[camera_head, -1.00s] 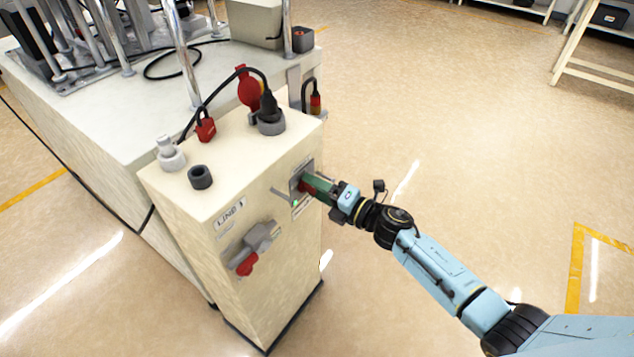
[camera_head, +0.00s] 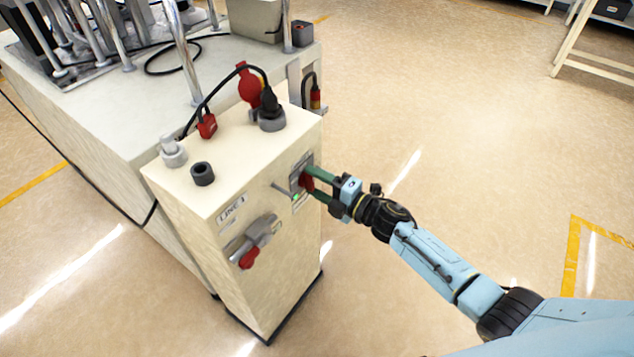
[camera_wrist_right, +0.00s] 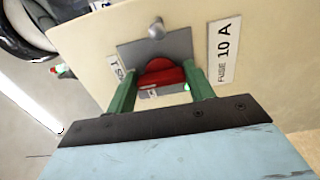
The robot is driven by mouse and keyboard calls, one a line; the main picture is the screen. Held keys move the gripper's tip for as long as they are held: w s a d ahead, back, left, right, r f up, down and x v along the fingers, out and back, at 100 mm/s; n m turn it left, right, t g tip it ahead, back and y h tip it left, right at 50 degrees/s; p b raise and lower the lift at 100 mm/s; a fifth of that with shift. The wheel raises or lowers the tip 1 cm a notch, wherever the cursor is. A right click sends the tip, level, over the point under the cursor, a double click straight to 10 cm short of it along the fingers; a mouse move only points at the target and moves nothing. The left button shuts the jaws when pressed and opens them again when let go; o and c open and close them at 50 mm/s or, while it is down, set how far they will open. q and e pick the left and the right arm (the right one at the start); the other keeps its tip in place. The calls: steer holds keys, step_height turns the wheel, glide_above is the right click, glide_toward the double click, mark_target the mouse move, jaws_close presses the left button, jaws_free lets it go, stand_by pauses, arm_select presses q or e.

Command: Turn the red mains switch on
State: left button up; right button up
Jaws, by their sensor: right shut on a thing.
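The red mains switch (camera_wrist_right: 160,74) sits on a grey plate (camera_wrist_right: 150,48) on the front of the cream cabinet. In the head view the red switch (camera_head: 307,182) is partly hidden by my gripper. My right gripper (camera_head: 310,182) reaches it from the right with green fingers. In the right wrist view its two fingers (camera_wrist_right: 163,82) stand either side of the red knob, shut on it. A green light (camera_head: 296,196) shows beside the switch. My left gripper is not in view.
The cabinet (camera_head: 190,235) bears a "LINE 1" label and a grey lever with a red end (camera_head: 255,245). The floor to the right is clear.

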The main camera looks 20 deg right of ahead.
steer(key=o, duration=0.7)
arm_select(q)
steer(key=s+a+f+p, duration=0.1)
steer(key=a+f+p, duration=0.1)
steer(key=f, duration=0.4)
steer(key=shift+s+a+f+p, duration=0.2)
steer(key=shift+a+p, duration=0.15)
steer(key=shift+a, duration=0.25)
arm_select(e)
steer(key=v, duration=1.3)
steer(key=shift+s+d, duration=0.15)
